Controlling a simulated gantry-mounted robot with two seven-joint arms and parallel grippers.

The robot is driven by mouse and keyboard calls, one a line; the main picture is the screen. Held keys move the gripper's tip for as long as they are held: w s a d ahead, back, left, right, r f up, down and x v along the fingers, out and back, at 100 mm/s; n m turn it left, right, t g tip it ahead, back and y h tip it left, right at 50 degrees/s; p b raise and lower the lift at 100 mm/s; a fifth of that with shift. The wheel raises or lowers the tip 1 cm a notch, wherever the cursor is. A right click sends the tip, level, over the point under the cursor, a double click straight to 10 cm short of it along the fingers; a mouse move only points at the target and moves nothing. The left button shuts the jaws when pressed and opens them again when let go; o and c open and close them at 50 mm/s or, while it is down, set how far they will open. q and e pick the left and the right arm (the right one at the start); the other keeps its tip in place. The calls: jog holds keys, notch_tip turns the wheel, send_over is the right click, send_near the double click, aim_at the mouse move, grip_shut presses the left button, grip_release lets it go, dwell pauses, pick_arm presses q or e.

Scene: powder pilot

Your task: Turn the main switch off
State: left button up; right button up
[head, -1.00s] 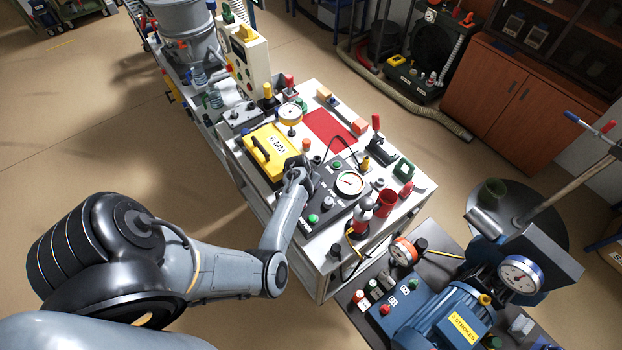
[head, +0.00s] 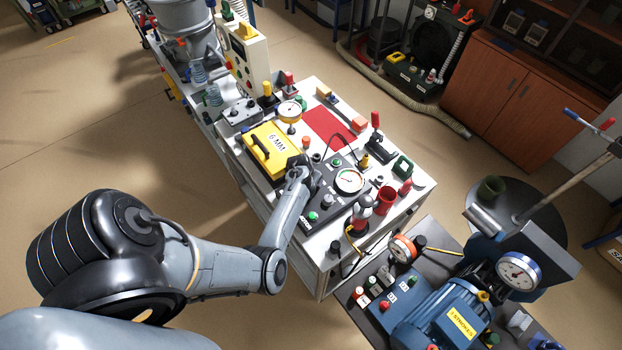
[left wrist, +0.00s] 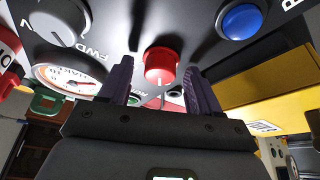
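In the left wrist view, a round red knob (left wrist: 160,66) stands on a dark control panel (left wrist: 190,18). My left gripper (left wrist: 157,72) is open, with one dark finger on each side of the knob and a visible gap on both sides. Which control is the main switch, I cannot tell; no label for it is readable. In the head view, my left gripper (head: 303,172) reaches over the black panel (head: 336,203) on the white bench; its fingers and the red knob are too small or hidden there. My right gripper is not in view.
A grey rotary knob (left wrist: 58,22), a gauge (left wrist: 68,77) and a blue button (left wrist: 240,20) are near the red knob. A yellow box (head: 270,150) sits beside the panel. A red cup (head: 385,200) and several small parts crowd the bench (head: 312,262).

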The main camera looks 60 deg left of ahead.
pick_arm(q)
jog(key=shift+r, duration=0.1)
jog(key=v, duration=1)
jog(key=shift+r+p, duration=0.3)
jog(key=shift+p, duration=0.1)
jog(key=shift+d, duration=0.1)
jog(key=shift+s, duration=0.1)
jog(key=s+d+f+m+g+y+p, duration=0.1)
jog(key=s+m+g+p, duration=0.15)
jog(key=s, duration=0.65)
jog(key=s+d+r+m+h, duration=0.1)
jog(key=d+r, duration=0.3)
jog(key=d, duration=0.5)
jog(key=s+d+r+m+t+h, duration=0.1)
jog(key=s+d+r+m, duration=0.1)
jog(key=d+r, duration=0.3)
jog(key=s+d+r+m+t+h, duration=0.1)
jog(key=d+r, duration=0.4)
jog(key=d, duration=0.9)
jog(key=shift+s+m+h, duration=0.3)
jog(key=shift+s+m, duration=0.25)
jog(key=shift+m, duration=0.3)
